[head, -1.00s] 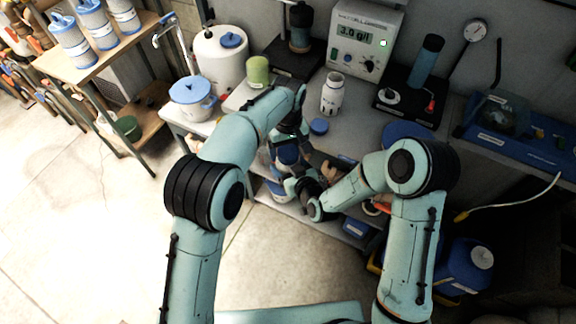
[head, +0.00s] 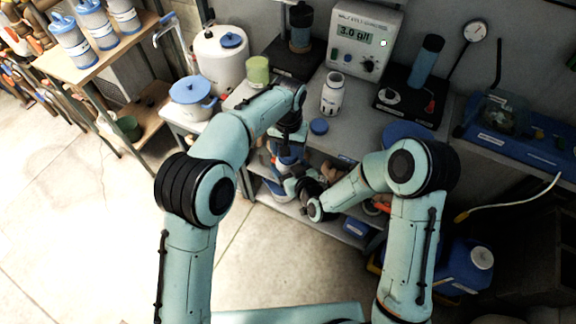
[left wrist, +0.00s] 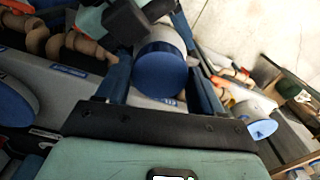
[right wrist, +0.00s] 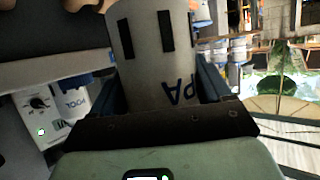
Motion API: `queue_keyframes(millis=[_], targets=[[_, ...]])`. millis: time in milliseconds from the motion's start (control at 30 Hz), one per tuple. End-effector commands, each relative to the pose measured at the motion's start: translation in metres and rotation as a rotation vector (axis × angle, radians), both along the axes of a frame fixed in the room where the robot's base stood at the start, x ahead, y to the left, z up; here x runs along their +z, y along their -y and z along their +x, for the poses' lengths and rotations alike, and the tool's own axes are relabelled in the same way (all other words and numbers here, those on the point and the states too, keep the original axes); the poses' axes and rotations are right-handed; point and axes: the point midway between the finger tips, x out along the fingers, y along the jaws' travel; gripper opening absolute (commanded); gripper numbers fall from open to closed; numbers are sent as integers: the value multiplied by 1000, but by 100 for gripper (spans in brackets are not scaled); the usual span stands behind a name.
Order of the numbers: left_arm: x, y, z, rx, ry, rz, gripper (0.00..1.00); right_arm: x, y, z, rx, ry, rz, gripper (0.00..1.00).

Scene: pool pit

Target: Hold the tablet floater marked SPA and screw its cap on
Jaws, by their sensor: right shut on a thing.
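The tablet floater is a pale cylinder with dark slots. In the right wrist view the floater (right wrist: 150,50) shows the letters "PA", upside down, and sits between my right fingers (right wrist: 160,80). My right gripper (head: 298,187) is shut on its body. In the left wrist view the round blue cap (left wrist: 160,73) covers the floater's near end; whether it is screwed tight cannot be told. My left gripper (left wrist: 155,85) is open, its fingers either side of the cap with a visible gap. In the head view the left gripper (head: 289,143) is just above the blue cap (head: 287,162).
A meter reading 3.0 (head: 365,38) is at the back. A blue-lidded pot (head: 191,92) is at left. The floor at left is clear.

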Motion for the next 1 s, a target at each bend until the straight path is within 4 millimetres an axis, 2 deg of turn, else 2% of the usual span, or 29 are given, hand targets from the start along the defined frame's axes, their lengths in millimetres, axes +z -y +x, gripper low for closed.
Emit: queue_keyframes(millis=[67,333,700,1000], targets=[[0,0,0,1,0,0,88,1,0,0,-1,2,0,0],[1,0,0,2,1,0,88,1,0,0,0,2,1,0],[42,0,1,2,3,-1,88,1,0,0,0,2,1,0],[45,0,0,2,0,0,88,1,0,0,0,2,1,0]])
